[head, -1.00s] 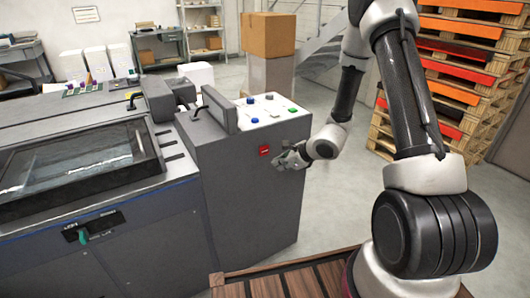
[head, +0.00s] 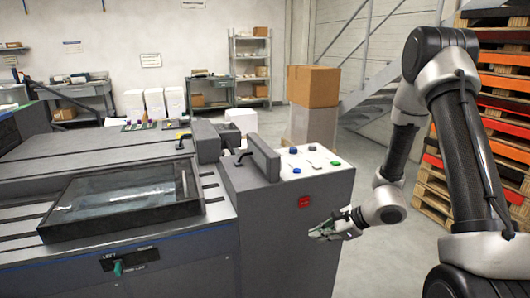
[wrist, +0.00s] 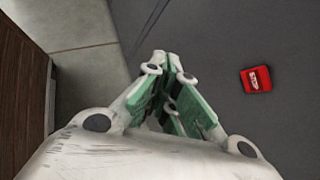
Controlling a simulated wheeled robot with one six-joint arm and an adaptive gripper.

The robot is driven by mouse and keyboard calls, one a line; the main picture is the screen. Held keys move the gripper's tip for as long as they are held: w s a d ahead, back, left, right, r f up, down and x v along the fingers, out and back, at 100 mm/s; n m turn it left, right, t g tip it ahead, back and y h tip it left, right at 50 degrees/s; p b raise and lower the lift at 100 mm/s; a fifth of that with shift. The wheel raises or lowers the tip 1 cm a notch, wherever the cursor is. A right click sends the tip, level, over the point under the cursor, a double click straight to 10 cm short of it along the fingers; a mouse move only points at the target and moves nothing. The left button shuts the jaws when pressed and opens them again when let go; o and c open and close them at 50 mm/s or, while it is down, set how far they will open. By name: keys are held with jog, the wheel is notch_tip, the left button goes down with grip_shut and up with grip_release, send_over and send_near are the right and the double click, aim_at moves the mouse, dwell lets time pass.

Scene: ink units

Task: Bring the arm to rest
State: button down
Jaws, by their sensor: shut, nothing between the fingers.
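My gripper (head: 322,233) is in front of the grey machine's control cabinet (head: 280,240), low and to the right of its red button. In the wrist view my gripper (wrist: 165,62) has its green-padded fingers together at the tips, with nothing between them. My arm comes down from the upper right of the head view and bends back to the gripper. The red button (head: 304,201) is on the cabinet's front face.
The machine's glass-topped tray (head: 130,195) is at the left, with a lever switch (head: 118,268) below it. A cardboard box (head: 313,86) stands behind the cabinet. Stacked pallets (head: 500,120) are at the right behind my arm. Grey floor is open between cabinet and pallets.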

jog(key=s+d+r+n+g+h, duration=0.1)
jog(key=s+d+r+n+g, duration=0.2)
jog(key=s+r+n, duration=0.45)
jog(key=s+d+r+n+g+h, duration=0.1)
jog(key=s+d+r+n+g, duration=0.25)
jog(key=s+r+n, duration=0.45)
jog(key=s+d+r+n+t+h, duration=0.2)
jog(key=s+d+r+t+h, duration=0.1)
jog(key=r, duration=0.5)
jog(key=s+d+r+n+t+h, duration=0.2)
jog(key=s+d+r+t+h, duration=0.1)
jog(key=d+r, duration=0.3)
notch_tip(320, 180, up, 2)
jog(key=shift+s+d+r, duration=0.1)
jog(key=shift+s+d, duration=0.1)
jog(key=shift+s, duration=0.7)
jog(key=shift+n+t, duration=0.25)
